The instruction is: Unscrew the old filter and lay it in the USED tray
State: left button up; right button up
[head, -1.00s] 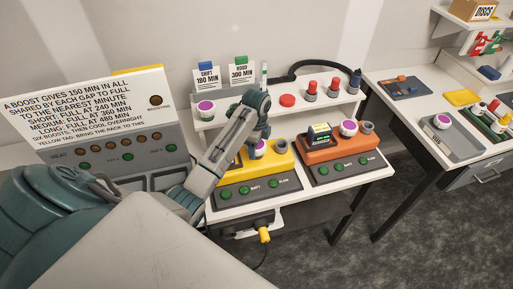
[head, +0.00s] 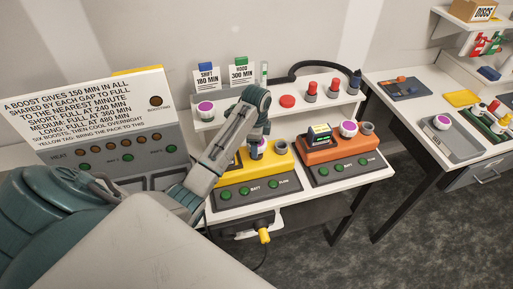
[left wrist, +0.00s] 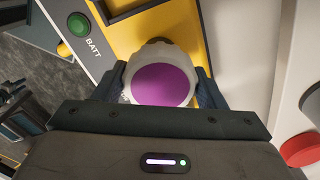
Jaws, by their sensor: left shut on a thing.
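A white round filter with a purple top (head: 258,148) sits on the yellow unit (head: 279,161); my arm partly hides it. My left gripper (head: 258,140) is shut on it from above. In the left wrist view the filter (left wrist: 163,84) stands between the two dark fingers (left wrist: 165,88), at the yellow unit (left wrist: 150,30). Its base is hidden, so I cannot tell how far it is unscrewed. My right gripper is out of view.
An orange unit (head: 325,149) with a purple-topped filter (head: 349,128) stands right of the yellow one. A shelf (head: 300,113) behind holds another purple-topped filter (head: 206,109), a red button (head: 287,101) and red-topped pieces. A floor gap separates the bench from the right-hand table (head: 400,110).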

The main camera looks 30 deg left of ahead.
pick_arm(q)
jog(key=shift+r, duration=1.75)
jog(key=shift+r, duration=0.1)
